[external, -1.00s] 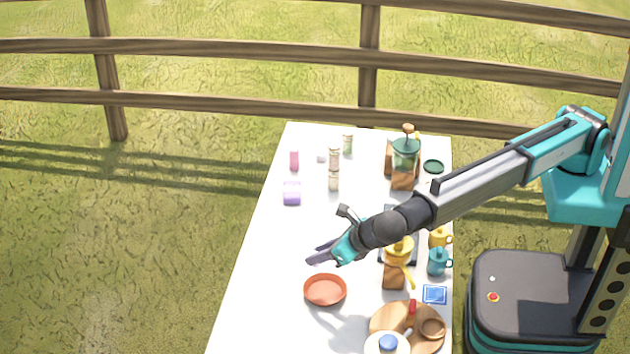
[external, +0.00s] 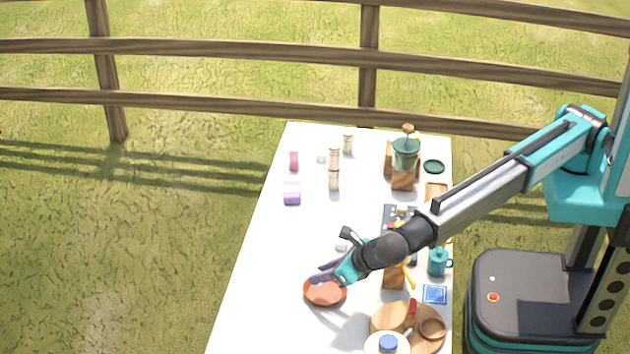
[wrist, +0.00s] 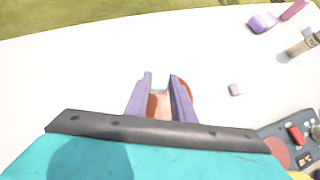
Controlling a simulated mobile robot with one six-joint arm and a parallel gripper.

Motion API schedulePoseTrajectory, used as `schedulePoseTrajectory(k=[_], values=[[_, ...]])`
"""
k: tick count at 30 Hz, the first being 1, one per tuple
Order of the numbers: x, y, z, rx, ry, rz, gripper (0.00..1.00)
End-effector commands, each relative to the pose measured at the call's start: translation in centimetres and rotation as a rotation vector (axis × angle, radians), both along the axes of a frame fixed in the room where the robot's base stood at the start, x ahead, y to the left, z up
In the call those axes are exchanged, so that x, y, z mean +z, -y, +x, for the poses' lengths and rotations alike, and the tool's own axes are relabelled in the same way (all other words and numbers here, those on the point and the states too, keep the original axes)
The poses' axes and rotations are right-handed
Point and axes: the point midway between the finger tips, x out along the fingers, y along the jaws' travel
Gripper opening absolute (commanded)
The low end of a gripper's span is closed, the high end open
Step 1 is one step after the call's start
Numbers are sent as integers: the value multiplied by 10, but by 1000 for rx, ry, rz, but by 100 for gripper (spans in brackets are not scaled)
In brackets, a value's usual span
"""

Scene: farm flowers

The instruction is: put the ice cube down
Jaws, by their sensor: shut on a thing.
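My gripper (external: 328,272) is tilted down over the red-orange dish (external: 325,295), at the dish's far side in the external view. In the wrist view its purple fingers (wrist: 161,88) are shut on a small pale, clear ice cube (wrist: 160,91), seen only in part between the tips. The dish (wrist: 187,92) shows between and behind the fingers. In the external view the held cube is hidden by the fingers. A second small pale cube (wrist: 236,89) lies on the white table, apart from the dish; it shows beside my wrist in the external view (external: 341,243).
A wooden board (external: 388,319) and a white plate with a blue item stand at the near end. A teal mug (external: 437,262) and a blue coaster (external: 434,294) are at the right edge. A purple block (external: 292,198) and shakers stand farther back. The table's left side is clear.

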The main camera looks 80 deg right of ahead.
Motion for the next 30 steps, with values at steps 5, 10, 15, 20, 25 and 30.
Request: schedulePoseTrajectory(k=[5, 10, 15, 20, 25, 30], values=[[-10, 0, 0, -1, 0, -1, 0], [-11, 0, 0, 0, 0, 0, 0], [-13, 0, 0, -1, 0, -1, 0], [-27, 0, 0, -1, -1, 0, 0], [-43, 0, 0, 0, -1, -1, 0], [-48, 0, 0, 0, 0, 0, 0]])
